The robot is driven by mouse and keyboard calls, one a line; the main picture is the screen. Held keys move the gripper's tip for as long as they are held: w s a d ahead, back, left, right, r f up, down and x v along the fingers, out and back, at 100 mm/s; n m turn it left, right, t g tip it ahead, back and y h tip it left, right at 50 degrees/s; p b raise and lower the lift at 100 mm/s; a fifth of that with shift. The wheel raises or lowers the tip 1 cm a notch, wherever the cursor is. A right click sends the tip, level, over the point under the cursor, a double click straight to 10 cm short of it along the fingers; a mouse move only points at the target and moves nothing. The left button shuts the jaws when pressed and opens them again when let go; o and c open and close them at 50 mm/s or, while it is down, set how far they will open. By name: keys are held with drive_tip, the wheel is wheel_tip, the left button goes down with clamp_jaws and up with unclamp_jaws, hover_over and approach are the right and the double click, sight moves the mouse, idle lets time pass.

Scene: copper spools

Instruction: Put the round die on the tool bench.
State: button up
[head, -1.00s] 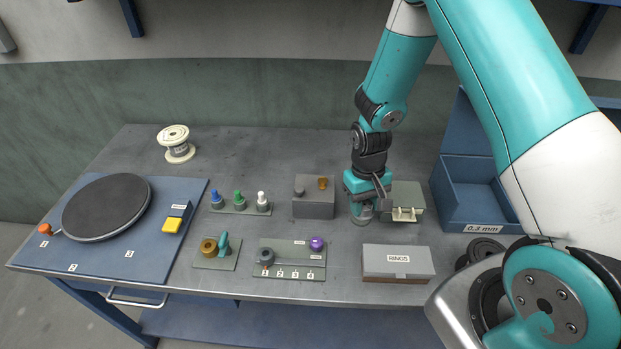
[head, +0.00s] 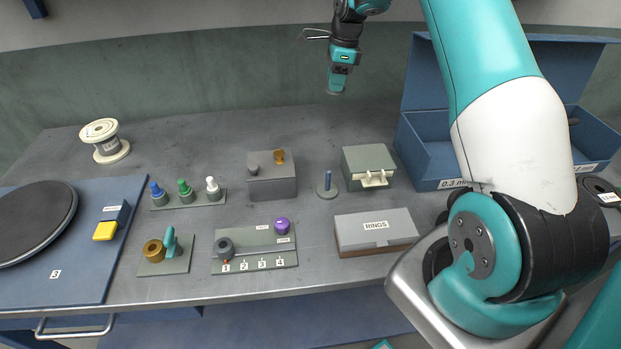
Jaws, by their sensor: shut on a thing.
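My gripper (head: 337,86) is raised above the back of the tool bench (head: 300,125) in the head view, pointing down. It is shut on a small round greyish piece (head: 336,93), which shows only as a thin edge under the fingertips. This seems to be the round die, but it is too small to be sure. The held piece is clear of the bench.
A grey-green latched box (head: 369,160) stands right of the peg, a grey block (head: 272,183) left. The RINGS box (head: 375,228) is in front. A blue open case (head: 420,157) is at right, a wire spool (head: 112,149) at back left. The back middle of the bench is free.

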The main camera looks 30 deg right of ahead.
sight(353, 127)
drive_tip(key=d+r+m+h+b, duration=0.1)
drive_tip(key=d+r+m+b, duration=0.3)
drive_tip(key=d+m, duration=0.45)
drive_tip(key=shift+n+t, duration=0.25)
drive_tip(key=shift+t, duration=0.15)
wheel_tip(353, 127, down, 19)
drive_tip(key=p, duration=0.3)
drive_tip(key=shift+d, duration=0.1)
drive_tip(key=o, duration=1.1)
drive_tip(key=shift+f, duration=0.1)
